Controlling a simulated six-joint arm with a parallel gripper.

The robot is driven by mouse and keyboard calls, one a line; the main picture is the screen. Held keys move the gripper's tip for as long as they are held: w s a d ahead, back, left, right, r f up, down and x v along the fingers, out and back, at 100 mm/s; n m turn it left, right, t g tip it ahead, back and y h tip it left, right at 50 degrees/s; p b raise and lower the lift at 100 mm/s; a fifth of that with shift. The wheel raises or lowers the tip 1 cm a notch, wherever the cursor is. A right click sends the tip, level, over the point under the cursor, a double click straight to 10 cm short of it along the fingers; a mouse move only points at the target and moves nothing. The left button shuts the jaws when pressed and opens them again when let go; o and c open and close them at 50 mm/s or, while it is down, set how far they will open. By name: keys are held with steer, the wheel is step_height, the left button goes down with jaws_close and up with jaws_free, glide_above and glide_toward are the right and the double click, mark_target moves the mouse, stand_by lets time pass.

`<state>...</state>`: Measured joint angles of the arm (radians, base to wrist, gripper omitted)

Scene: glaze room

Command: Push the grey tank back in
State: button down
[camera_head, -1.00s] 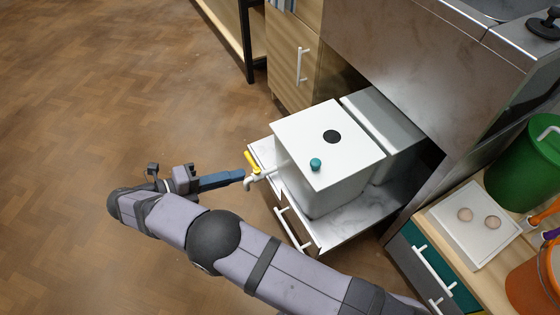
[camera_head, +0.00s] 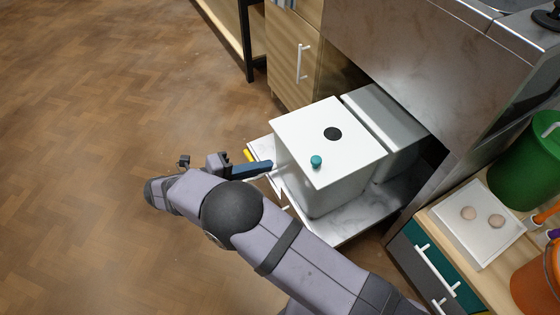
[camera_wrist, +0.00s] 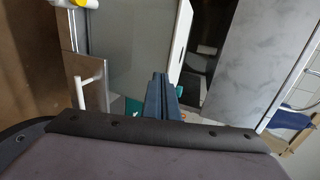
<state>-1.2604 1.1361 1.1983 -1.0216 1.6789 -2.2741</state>
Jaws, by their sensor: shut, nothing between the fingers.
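The grey tank (camera_head: 325,190) has a pale lid (camera_head: 345,150) with a black cap and a teal knob. It stands on a marble-topped pull-out (camera_head: 372,212), partly out from under the steel counter. Its yellow-handled tap (camera_head: 250,155) is largely hidden behind my gripper; the yellow handle also shows in the wrist view (camera_wrist: 98,4). My gripper (camera_head: 271,166) is shut and empty, its blue fingertips at the tank's front face. In the wrist view the shut fingers (camera_wrist: 162,82) point along the tank's grey wall (camera_wrist: 130,45). I cannot tell whether they touch it.
A second grey box (camera_head: 385,120) stands behind the tank, under the steel counter (camera_head: 420,70). A wooden cabinet (camera_head: 290,60) is to the left of the opening. A white tray (camera_head: 478,222) and a green bin (camera_head: 530,160) are at right. The floor at left is clear.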

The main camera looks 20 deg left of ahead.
mark_target(334, 137)
steer(key=shift+r+b+x, duration=0.2)
steer(key=shift+b+x, duration=0.1)
steer(key=shift+x, duration=0.65)
steer(key=shift+r+b+x, duration=0.15)
steer(key=shift+b+x, duration=0.1)
steer(key=shift+x, duration=0.7)
steer(key=shift+r+b+x, duration=0.2)
steer(key=shift+b+x, duration=0.1)
steer(key=shift+x, duration=0.6)
steer(key=shift+w+d, duration=0.15)
steer(key=shift+w+d+r+p, duration=0.2)
steer(key=shift+w+d+p, duration=0.3)
steer(key=shift+p, duration=0.2)
steer(key=w+d+p, duration=0.7)
steer(key=w+d, duration=0.2)
steer(key=shift+d+r+p, duration=0.15)
steer(key=shift+d+p, duration=0.1)
steer(key=shift+p, duration=0.15)
steer(key=r+x, duration=0.1)
steer(key=x, duration=0.4)
steer(key=r+x, duration=0.1)
steer(key=x, duration=0.4)
steer(key=w+r+p+x, duration=0.1)
steer(key=x, duration=0.5)
steer(key=shift+d+r, duration=0.25)
steer(key=shift+r, duration=0.15)
